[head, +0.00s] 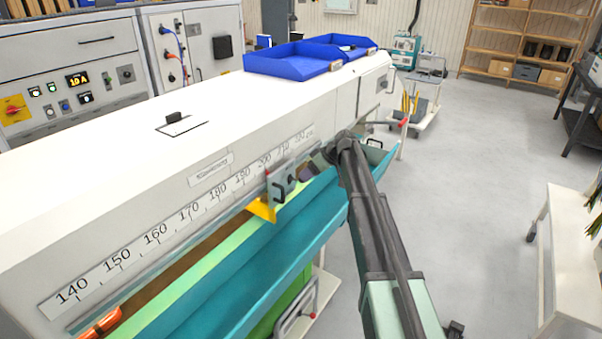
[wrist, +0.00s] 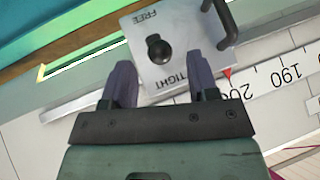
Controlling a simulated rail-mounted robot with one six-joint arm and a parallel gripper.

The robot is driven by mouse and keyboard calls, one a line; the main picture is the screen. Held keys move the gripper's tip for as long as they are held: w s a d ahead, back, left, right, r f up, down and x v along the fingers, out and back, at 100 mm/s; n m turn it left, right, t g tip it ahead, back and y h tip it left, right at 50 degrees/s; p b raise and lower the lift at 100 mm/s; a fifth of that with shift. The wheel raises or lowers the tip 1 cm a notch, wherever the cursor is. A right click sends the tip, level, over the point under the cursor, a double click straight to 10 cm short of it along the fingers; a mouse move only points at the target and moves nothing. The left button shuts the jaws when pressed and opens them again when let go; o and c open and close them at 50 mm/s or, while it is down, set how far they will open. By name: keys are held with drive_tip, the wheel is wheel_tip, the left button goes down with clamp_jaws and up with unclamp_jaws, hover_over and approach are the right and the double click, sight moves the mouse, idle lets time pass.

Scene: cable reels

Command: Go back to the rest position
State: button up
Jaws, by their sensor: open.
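My gripper (wrist: 161,62) is open, its two dark fingers spread on either side of the lower part of a grey stop plate (wrist: 185,68). Nothing is seen gripped; whether the fingers touch the plate cannot be told. In the head view my gripper (head: 312,172) is beside the same plate (head: 280,184), at the end of my outstretched arm. A red pointer (wrist: 228,72) on the plate is near the 200 mark of the scale (wrist: 272,82).
The long white machine (head: 120,160) bears the scale along its front. A teal trough (head: 240,275) runs below it. Blue trays (head: 290,66) stand on its far end. A trolley (head: 425,105) stands beyond, a white table (head: 570,235) at the right. The grey floor between is clear.

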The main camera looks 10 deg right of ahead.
drive_tip(key=p+v, duration=0.2)
drive_tip(key=v, duration=0.3)
drive_tip(key=shift+f, duration=0.1)
drive_tip(key=s+a+f+m+g+h, duration=0.1)
drive_tip(key=s+a+m+h, duration=0.1)
drive_tip(key=s, duration=1.1)
drive_tip(key=s+a+f+m+g+h, duration=0.1)
drive_tip(key=s+a+m+h, duration=0.1)
drive_tip(key=s, duration=1.1)
drive_tip(key=s+a+f+m+g+h, duration=0.1)
drive_tip(key=s+m, duration=0.4)
drive_tip(key=s, duration=0.8)
drive_tip(key=a+f+h, duration=0.1)
drive_tip(key=h, duration=0.1)
drive_tip(key=shift+s+a+h, duration=0.2)
drive_tip(key=shift+s+h, duration=0.1)
